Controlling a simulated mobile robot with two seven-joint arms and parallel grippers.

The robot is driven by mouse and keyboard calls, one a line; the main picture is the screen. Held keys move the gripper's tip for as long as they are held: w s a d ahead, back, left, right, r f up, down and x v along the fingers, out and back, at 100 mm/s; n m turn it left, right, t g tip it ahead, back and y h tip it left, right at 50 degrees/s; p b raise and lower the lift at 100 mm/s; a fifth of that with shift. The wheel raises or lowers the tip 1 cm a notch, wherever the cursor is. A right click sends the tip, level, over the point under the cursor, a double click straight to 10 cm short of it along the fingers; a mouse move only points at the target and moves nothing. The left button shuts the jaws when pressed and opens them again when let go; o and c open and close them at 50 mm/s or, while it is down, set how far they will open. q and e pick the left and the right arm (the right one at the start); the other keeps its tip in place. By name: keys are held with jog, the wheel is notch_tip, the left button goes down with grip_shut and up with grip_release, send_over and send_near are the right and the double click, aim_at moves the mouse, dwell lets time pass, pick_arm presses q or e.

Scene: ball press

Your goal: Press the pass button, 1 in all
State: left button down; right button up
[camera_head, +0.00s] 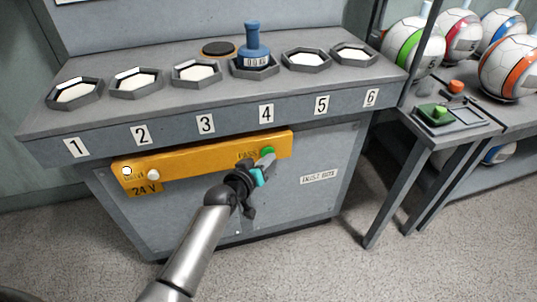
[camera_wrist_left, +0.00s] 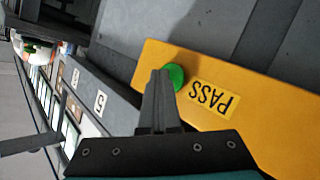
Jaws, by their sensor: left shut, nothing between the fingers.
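The green pass button (camera_head: 267,152) sits near the right end of a yellow panel (camera_head: 205,160) on the front of the grey bench, beside a PASS label. In the left wrist view the green button (camera_wrist_left: 176,76) shows right at the fingertips, partly covered by them. My left gripper (camera_head: 268,160) is shut and empty, its tips at the button. In the left wrist view the shut fingers (camera_wrist_left: 160,75) overlap the button's left side; I cannot tell whether they touch it. My right gripper is in neither view.
A white knob (camera_head: 153,175) sits at the panel's left end. A blue gauge (camera_head: 254,45) stands in the hexagonal holder above number 4. A side table at right carries a green button (camera_head: 440,111), an orange button (camera_head: 456,86) and several balls (camera_head: 414,47). Carpet floor is open in front.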

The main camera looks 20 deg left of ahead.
pick_arm(q)
jog(key=shift+s+d+p, duration=0.45)
jog(key=shift+s+p, duration=0.2)
jog(key=shift+s, duration=0.1)
jog(key=shift+s+d+p, duration=0.7)
jog(key=shift+s+p, duration=0.05)
jog(key=shift+s, duration=0.3)
jog(key=shift+s+d+p, duration=0.7)
jog(key=shift+s+p, duration=0.05)
jog(key=shift+s, duration=0.3)
